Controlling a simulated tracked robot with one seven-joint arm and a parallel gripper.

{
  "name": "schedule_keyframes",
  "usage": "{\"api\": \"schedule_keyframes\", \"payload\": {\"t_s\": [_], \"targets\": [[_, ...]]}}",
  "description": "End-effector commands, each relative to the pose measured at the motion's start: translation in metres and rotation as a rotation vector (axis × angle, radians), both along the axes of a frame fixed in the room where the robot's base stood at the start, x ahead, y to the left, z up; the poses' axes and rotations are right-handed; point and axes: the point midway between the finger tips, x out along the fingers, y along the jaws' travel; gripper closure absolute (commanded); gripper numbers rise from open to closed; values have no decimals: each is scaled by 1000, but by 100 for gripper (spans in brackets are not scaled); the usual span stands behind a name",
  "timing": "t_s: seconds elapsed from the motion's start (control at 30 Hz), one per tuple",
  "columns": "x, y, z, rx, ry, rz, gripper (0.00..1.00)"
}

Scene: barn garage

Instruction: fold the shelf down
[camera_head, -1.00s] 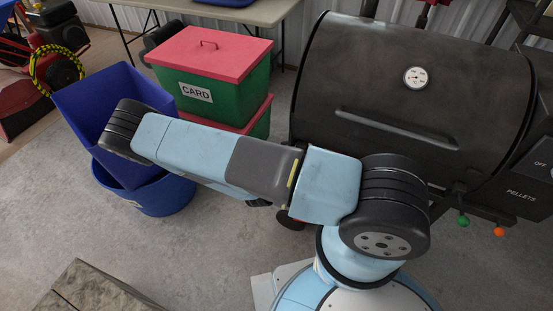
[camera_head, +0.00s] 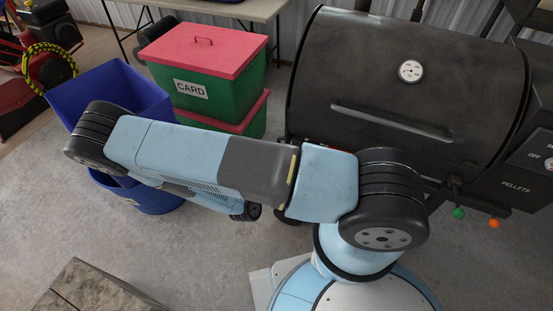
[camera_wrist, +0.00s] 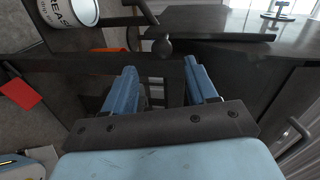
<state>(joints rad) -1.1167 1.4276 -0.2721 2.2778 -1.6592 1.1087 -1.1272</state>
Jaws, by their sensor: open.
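In the wrist view my gripper (camera_wrist: 160,70) is open, with its two blue fingers apart and nothing seen held between them. Beyond the fingertips is a dark bar or edge (camera_wrist: 70,65), with a round dark knob (camera_wrist: 166,46) just above the gap. A flat dark panel (camera_wrist: 215,22), which looks like the shelf, lies level above and right of the fingers, apart from them. I cannot make out its hinge or supports. In the head view the black pellet grill (camera_head: 350,75) stands at the right; the shelf and my gripper are not visible there.
A white grease bucket (camera_wrist: 70,10) hangs at the upper left of the wrist view. In the head view, a green bin with a red lid (camera_head: 210,50) and blue containers (camera_head: 120,85) stand at the left. A wooden block (camera_head: 90,290) is at the lower left. Concrete floor between is clear.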

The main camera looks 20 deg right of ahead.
Motion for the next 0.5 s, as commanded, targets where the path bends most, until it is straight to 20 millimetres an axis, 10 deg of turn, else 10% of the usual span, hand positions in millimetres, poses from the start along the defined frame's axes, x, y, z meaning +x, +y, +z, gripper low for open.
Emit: {"api": "schedule_keyframes", "payload": {"t_s": [0.5], "targets": [[-43, 33, 8, -1, 2, -1, 43]]}}
